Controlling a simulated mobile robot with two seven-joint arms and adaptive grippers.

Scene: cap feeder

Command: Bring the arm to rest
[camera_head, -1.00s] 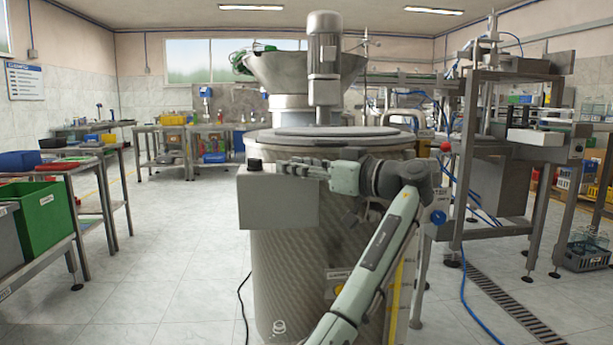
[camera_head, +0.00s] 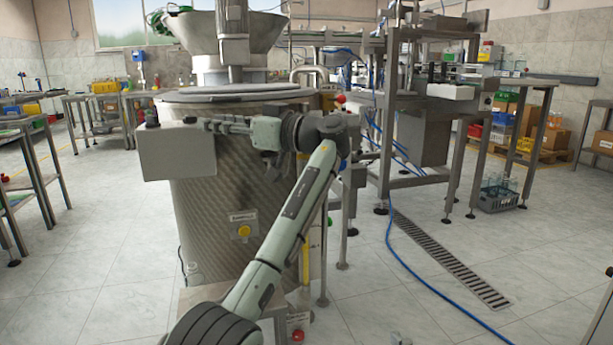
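My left arm rises from the bottom middle of the head view, bends at a dark joint, and points its gripper (camera_head: 207,124) to the left. My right gripper is not in view.
A steel frame (camera_head: 386,120) with conveyor parts stands right of the drum. A blue hose (camera_head: 415,270) and a floor drain (camera_head: 450,260) cross the floor at right. Work tables (camera_head: 105,98) stand at left. Open tiled floor lies between.

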